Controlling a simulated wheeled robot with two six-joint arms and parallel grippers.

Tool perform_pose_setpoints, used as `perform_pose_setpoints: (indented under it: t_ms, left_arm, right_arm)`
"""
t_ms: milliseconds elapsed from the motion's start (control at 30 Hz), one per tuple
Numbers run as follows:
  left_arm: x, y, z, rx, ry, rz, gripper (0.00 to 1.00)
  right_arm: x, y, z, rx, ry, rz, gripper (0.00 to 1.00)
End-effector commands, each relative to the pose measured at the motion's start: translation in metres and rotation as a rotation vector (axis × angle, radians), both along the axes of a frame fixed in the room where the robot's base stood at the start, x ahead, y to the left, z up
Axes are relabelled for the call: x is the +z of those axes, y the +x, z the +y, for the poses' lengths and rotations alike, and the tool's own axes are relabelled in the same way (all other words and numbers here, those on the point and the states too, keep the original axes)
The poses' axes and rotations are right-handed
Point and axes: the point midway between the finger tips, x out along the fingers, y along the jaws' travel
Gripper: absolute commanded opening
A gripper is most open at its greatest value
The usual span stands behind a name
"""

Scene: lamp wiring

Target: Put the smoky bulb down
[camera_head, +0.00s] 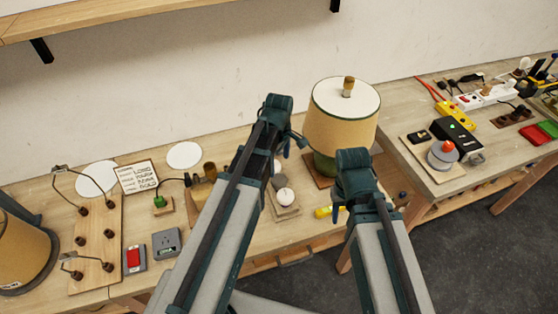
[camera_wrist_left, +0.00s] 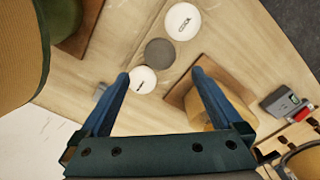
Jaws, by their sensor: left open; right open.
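The smoky bulb (camera_wrist_left: 160,52) is a dark grey round shape in the left wrist view. It sits in a row between two pale bulbs, one marked COOL (camera_wrist_left: 182,20) and another (camera_wrist_left: 142,80) nearer my gripper. My left gripper (camera_wrist_left: 161,76) is open, its blue fingers apart with nothing held between them. The smoky bulb shows just past the fingertips. In the head view my left arm hides part of this row, and one pale bulb (camera_head: 284,196) shows beside it. My right gripper (camera_head: 366,208) is partly hidden behind its own arm, with nothing seen in it.
A lamp with a tan shade (camera_head: 341,122) stands close right of the row. A wooden block with a cylinder (camera_wrist_left: 190,108) is on the other side. A red switch box (camera_head: 134,258) and a pegged board (camera_head: 98,245) lie left. A second table (camera_head: 500,152) holds power strips.

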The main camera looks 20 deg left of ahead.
Motion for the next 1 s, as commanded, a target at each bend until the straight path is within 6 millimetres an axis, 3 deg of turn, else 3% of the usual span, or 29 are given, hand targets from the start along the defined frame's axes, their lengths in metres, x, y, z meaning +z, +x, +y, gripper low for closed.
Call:
perform_pose_setpoints:
  t_ms: [100,367,467,600,800,1000]
  left_arm:
    - [0.013,0.0,0.0,0.0,0.0,0.0,1.0]
    - [0.012,-0.009,-0.009,-0.083,0.004,0.003,1.0]
    - [0.012,-0.031,-0.029,-0.306,0.016,0.012,1.0]
    - [0.012,-0.072,-0.062,-0.75,0.038,0.037,1.0]
    - [0.013,-0.12,-0.092,-1.3,0.058,0.077,1.0]
    - [0.013,-0.142,-0.104,-1.578,0.065,0.104,1.0]
  right_arm:
    - [0.013,0.0,0.0,0.001,0.0,0.0,0.5]
    - [0.012,0.0,0.0,0.001,0.0,0.0,0.5]
    - [0.012,0.0,0.0,0.001,0.0,0.0,0.5]
    - [0.012,0.0,0.0,0.001,0.0,0.0,0.5]
    - [0.012,0.0,0.0,0.001,0.0,0.0,0.5]
    - [0.012,0.0,0.0,0.001,0.0,0.0,0.5]
